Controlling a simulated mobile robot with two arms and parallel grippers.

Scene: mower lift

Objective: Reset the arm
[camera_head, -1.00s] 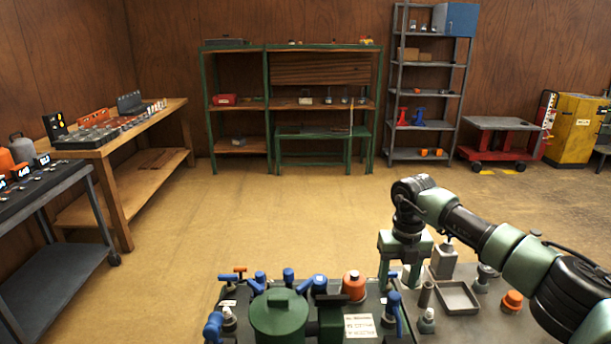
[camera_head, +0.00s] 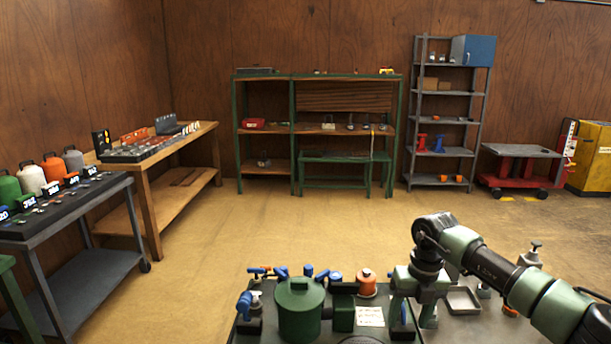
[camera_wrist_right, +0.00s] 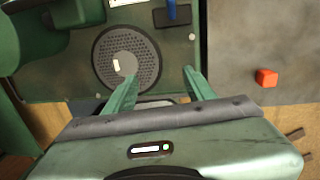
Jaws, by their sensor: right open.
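My right gripper (camera_head: 413,318) points down over the workbench at the bottom right, its two green fingers apart. In the right wrist view, the right gripper (camera_wrist_right: 161,73) is open with nothing between its fingers. A round perforated grate (camera_wrist_right: 126,52) lies on the dark green surface beside and under the left finger in the picture. The right arm (camera_head: 490,268) reaches in from the lower right. My left gripper is in neither view.
The workbench holds a green canister (camera_head: 300,310), an orange pot (camera_head: 367,283), several blue-handled parts and a grey tray (camera_head: 462,300). An orange-red block (camera_wrist_right: 266,77) lies on grey metal. A cart with jugs (camera_head: 75,215) stands left. The middle floor (camera_head: 290,225) is clear.

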